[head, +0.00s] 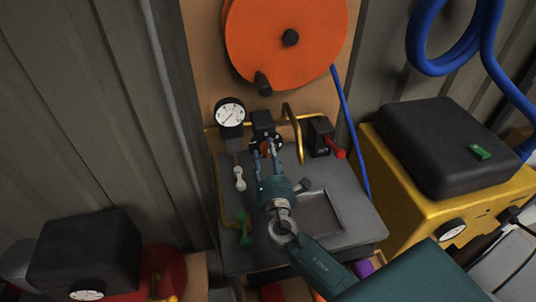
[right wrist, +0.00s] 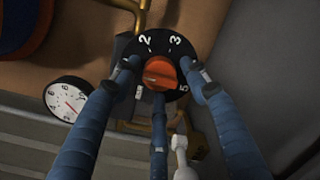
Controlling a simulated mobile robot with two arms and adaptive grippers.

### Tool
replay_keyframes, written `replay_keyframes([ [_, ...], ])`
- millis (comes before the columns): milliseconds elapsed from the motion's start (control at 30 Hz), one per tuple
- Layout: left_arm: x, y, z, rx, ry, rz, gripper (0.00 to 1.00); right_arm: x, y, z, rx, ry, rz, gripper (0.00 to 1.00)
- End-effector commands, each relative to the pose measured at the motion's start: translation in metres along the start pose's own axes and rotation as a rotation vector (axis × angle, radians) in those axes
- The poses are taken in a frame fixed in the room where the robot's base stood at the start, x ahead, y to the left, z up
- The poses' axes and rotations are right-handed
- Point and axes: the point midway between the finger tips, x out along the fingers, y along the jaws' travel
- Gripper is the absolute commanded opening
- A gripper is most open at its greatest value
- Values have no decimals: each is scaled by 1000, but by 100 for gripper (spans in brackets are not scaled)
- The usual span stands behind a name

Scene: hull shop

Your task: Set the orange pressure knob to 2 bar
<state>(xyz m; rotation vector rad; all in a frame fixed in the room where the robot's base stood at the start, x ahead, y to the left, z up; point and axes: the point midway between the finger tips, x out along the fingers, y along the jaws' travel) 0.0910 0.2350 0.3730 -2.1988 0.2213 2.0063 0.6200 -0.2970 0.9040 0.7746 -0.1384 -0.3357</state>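The orange pressure knob (right wrist: 160,73) sits at the centre of a black dial (right wrist: 176,47) with white figures, 2 and 3 at the top and 5 at the right. I cannot tell which figure it points to. My right gripper (right wrist: 160,80) is open, its blue fingers spread around the dial; the side fingertips look apart from the orange knob. In the head view my right gripper (head: 266,148) reaches the front of the black regulator (head: 263,122) and mostly hides the knob. My left gripper is not in view.
A white pressure gauge (head: 230,113) stands left of the regulator; it also shows in the right wrist view (right wrist: 68,98). A red-handled valve (head: 322,137) is to the right, and green (head: 243,222) and white (head: 240,178) handles are at the left. An orange reel (head: 285,40) hangs above.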

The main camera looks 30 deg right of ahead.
Motion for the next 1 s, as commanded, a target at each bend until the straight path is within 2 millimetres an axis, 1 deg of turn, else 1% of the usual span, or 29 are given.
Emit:
replay_keyframes([
  [33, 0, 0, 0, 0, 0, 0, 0, 0, 0, 0, 0, 0, 0, 30],
  [133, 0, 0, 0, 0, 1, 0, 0, 0, 0, 0, 0, 0, 0, 10],
  [167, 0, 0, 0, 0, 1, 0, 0, 0, 0, 0, 0, 0, 0, 7],
  [367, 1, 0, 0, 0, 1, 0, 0, -1, 0, -1, 9, 2, -1, 7],
  [567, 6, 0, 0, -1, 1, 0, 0, -1, -2, -2, 71, 6, -6, 7],
  [767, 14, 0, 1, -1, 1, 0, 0, -1, -2, -2, 206, 17, -16, 7],
  [1000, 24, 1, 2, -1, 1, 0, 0, -1, -2, -2, 421, 32, -33, 7],
])
